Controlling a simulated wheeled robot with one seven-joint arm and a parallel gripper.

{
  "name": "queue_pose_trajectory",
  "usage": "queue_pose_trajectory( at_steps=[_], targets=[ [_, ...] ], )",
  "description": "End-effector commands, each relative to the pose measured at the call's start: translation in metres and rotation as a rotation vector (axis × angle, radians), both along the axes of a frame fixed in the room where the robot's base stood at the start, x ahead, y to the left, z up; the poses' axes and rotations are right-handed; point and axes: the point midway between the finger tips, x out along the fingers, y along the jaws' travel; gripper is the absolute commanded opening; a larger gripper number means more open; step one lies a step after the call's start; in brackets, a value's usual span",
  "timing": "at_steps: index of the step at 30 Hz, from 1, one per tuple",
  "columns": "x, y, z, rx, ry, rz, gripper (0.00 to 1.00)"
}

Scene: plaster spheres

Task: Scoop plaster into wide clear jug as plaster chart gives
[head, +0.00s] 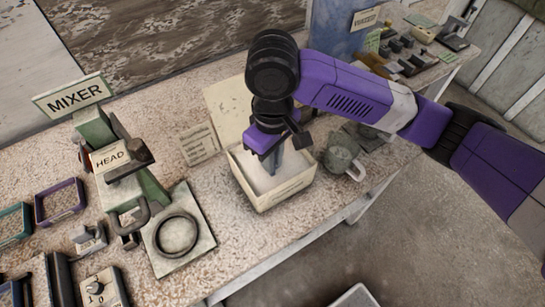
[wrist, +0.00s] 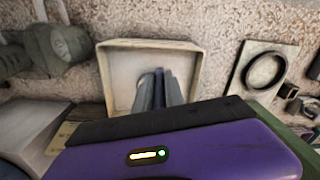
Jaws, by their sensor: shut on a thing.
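A pale open box (head: 285,192) with whitish plaster inside stands near the bench's front edge; it also shows in the wrist view (wrist: 119,72). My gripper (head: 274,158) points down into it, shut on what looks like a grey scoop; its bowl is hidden. The grey fingers show inside the box in the wrist view (wrist: 158,92). A greyish jug with a pale handle (head: 342,156) stands just right of the box, apart from it. Whether it is the wide clear jug I cannot tell.
The mixer (head: 122,160), with its HEAD label, and a plate with a dark ring (head: 178,232) stand left. Small trays (head: 59,201) lie far left. Dark blocks and a sign (head: 367,17) crowd the bench's far right. Some bench is bare between box and ring plate.

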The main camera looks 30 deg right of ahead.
Motion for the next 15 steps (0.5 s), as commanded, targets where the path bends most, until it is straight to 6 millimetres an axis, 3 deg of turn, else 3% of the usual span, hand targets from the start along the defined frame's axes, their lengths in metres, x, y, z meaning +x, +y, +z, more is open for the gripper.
queue_pose_trajectory(
  at_steps=[1,15],
  targets=[
    [0.000,0.000,0.010,0.001,-0.001,0.000,0.00],
    [0.000,0.000,0.052,0.001,0.000,0.000,0.00]
  ],
)
